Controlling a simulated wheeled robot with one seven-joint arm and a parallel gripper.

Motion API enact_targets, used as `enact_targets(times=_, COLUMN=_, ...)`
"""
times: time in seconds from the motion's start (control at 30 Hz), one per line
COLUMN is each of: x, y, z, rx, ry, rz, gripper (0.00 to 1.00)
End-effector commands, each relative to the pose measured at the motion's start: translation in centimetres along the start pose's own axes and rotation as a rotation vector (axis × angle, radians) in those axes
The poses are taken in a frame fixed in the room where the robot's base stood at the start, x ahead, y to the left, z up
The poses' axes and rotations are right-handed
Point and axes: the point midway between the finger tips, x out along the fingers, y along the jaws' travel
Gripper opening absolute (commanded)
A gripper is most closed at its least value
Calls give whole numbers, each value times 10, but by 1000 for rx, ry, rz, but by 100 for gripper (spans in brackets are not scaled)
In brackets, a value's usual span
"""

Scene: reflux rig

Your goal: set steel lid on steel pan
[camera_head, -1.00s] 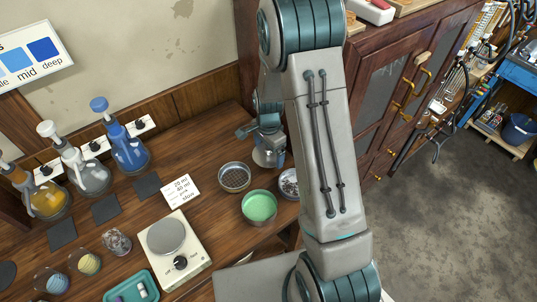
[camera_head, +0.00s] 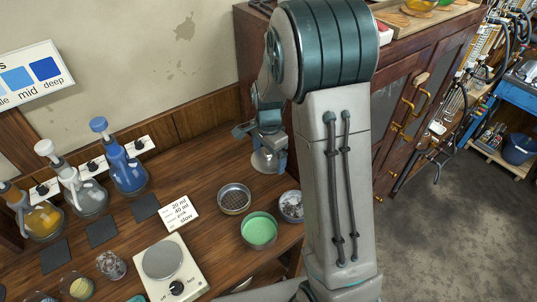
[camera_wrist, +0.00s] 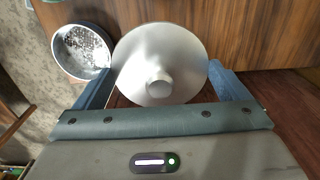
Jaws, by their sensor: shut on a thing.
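My gripper (camera_wrist: 165,78) is shut on the steel lid (camera_wrist: 158,50), a round, shallow cone with a knob, seen between the two fingers in the wrist view. In the head view my gripper (camera_head: 268,135) is at the back right of the wooden bench, and the lid (camera_head: 264,161) hangs below it. A steel pan (camera_wrist: 61,66) holding dark and pale grains is left of the lid in the wrist view, apart from it and uncovered. In the head view that pan (camera_head: 291,219) appears nearer the bench's right edge, partly beside my arm.
A bowl of green liquid (camera_head: 258,232) and a round mesh-like dish (camera_head: 234,198) stand close to the pan. A white hotplate (camera_head: 182,268), a note card (camera_head: 178,214) and several flasks are further left. A wooden cabinet (camera_head: 400,110) stands behind my arm.

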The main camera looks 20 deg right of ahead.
Motion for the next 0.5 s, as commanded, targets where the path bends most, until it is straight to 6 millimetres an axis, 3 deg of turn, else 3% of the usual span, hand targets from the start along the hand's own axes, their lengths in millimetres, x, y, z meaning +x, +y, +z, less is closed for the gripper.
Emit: enact_targets(times=0.5, x=-31, y=0, z=0, rx=0, ry=1, rz=-2, gripper=71)
